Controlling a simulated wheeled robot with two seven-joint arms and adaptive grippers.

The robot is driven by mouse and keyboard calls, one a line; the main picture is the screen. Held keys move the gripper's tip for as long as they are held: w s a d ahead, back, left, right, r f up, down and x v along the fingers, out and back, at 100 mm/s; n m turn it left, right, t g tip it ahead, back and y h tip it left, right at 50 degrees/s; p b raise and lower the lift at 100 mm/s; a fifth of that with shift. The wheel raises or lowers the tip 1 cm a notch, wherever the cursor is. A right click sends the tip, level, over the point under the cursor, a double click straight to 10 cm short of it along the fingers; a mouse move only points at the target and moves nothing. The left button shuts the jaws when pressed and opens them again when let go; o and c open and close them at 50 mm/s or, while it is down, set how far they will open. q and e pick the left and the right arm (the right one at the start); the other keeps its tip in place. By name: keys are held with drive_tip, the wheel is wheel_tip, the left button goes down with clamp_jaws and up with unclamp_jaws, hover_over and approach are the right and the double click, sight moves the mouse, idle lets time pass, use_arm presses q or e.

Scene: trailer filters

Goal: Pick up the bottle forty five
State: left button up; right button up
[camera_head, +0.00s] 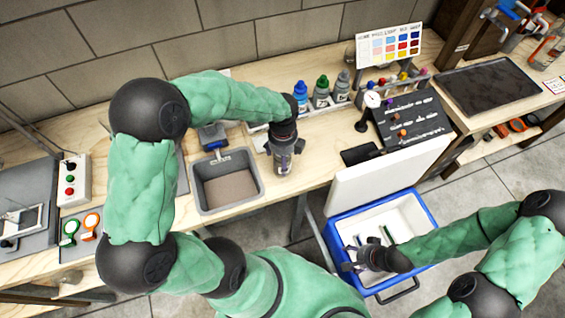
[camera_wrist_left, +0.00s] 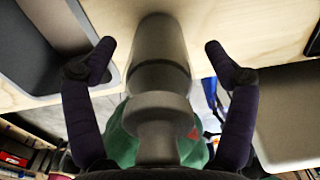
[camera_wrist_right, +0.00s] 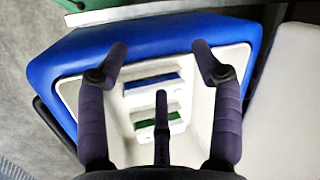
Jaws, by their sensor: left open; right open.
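In the left wrist view a grey bottle (camera_wrist_left: 158,45) stands between the fingers of my left gripper (camera_wrist_left: 172,62), at the front of the wooden bench. The fingers are open, with a gap on each side of it. I cannot read a number on it. In the head view my left gripper (camera_head: 283,163) is over the bench edge, right of the grey bin. Blue (camera_head: 300,95), green (camera_head: 321,93) and grey (camera_head: 341,88) bottles stand in a rack behind it. My right gripper (camera_head: 360,258) is open and empty over the blue cooler (camera_head: 340,232); it also shows in the right wrist view (camera_wrist_right: 160,55).
The grey bin (camera_head: 227,182) has a brown bottom. The cooler's white lid (camera_head: 385,172) stands open. White items with blue (camera_wrist_right: 152,82) and green (camera_wrist_right: 158,122) stripes lie inside it. A sloped black panel (camera_head: 412,120) and a dark tray (camera_head: 487,86) are to the right.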

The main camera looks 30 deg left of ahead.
use_arm(q)
drive_tip(key=c, duration=1.7)
drive_tip(key=shift+o, duration=0.2)
drive_tip(key=shift+r, duration=0.1)
